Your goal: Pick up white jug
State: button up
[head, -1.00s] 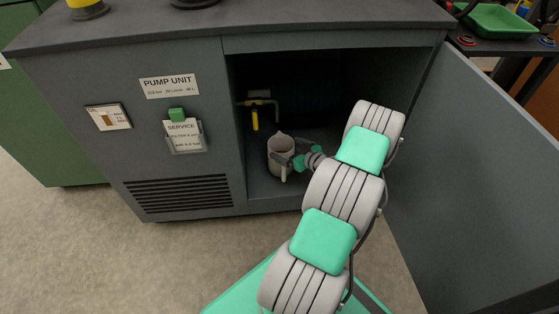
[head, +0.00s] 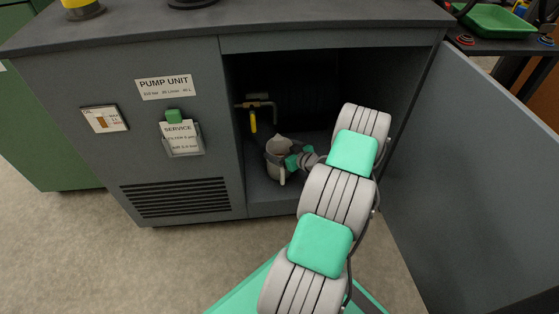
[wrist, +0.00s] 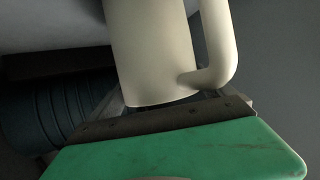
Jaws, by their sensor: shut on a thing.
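The white jug (head: 277,147) is inside the open cabinet, near the front of its floor, with its handle toward the front. In the wrist view the jug (wrist: 150,50) fills the upper middle, its handle on the right. My gripper (head: 290,162) reaches in from the right and is shut on the jug. In the wrist view the gripper (wrist: 165,112) lies right against the jug; its fingertips are hidden. I cannot tell whether the jug touches the cabinet floor.
The pump unit cabinet (head: 185,205) surrounds the opening on the left and top. Its open door (head: 470,180) stands on the right. A pipe with a yellow-handled valve (head: 253,120) is behind the jug to the left. A green tray (head: 492,22) sits at far right.

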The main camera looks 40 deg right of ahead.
jog(key=c, duration=0.6)
jog(key=shift+c, duration=0.6)
jog(key=shift+r, duration=0.15)
